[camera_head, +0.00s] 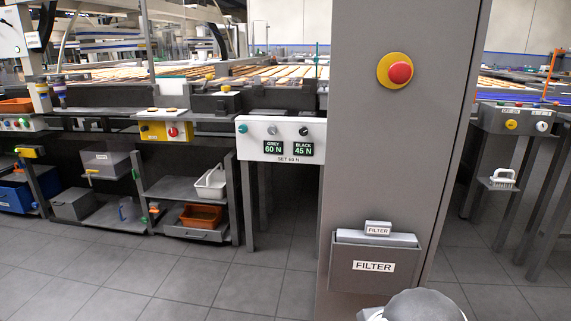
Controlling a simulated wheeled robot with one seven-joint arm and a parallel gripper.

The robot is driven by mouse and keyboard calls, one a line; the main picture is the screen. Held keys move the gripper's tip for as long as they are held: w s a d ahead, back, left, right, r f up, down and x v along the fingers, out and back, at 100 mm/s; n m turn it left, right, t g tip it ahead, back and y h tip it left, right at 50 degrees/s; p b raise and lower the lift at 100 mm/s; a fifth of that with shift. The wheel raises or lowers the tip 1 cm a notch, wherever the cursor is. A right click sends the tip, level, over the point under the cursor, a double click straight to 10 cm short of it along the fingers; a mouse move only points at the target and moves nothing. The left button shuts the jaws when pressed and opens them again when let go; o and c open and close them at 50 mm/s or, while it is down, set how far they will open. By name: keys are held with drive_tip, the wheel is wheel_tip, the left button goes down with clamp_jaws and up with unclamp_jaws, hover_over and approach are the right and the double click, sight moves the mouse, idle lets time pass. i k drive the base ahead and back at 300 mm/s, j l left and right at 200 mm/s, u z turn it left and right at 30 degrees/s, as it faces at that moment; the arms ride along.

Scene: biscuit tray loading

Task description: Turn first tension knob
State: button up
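A white tension panel (281,152) faces me near the middle of the view, left of a tall grey column. It carries a grey knob (272,131) and a black knob (304,131) to its right. A teal button (243,129) sits at the panel's left end. Below the knobs, the grey display (273,149) reads 60 N and the black display (304,149) reads 45 N. The line under them appears to read SET 60 N. My gripper is not in view; only a rounded grey part, apparently of my arm, shows at the bottom right.
The grey column (385,180) stands close, with an emergency stop (400,72) and a FILTER box (372,266). Shelves with a white basket (211,183) and an orange bin (200,215) stand left of the panel. The tiled floor (150,280) in front is clear.

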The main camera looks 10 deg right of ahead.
sight(303, 131)
drive_tip(key=i+j, duration=0.25)
drive_tip(key=i+j+z, duration=0.15)
drive_tip(key=j, duration=0.35)
drive_tip(key=i+j, duration=0.3)
drive_tip(key=i+j+z, duration=0.15)
drive_tip(key=i, duration=0.3)
drive_tip(key=i+j+z, duration=0.15)
drive_tip(key=i+j, duration=0.3)
drive_tip(key=i, duration=0.25)
